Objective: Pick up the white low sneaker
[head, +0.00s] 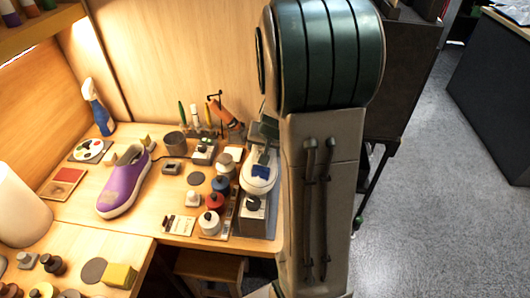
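I cannot make out a white low sneaker for certain. The only clear shoe is a purple low shoe with a white sole (124,182), upright on the wooden table. A rounded white thing with a blue patch (258,178) sits at the table's right side, on or above a grey stand; my arm partly covers this area, and I cannot tell whether it is a shoe or a device. My own arm fills the middle right of the head view. I cannot pick out my gripper or its fingers.
Bottles with red, blue and dark tops (213,205) crowd the table's right part. A spray bottle (97,107) stands in the back left corner, near a paint palette (90,151). A white cylinder (20,208) stands at left. Open grey floor (430,215) lies right.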

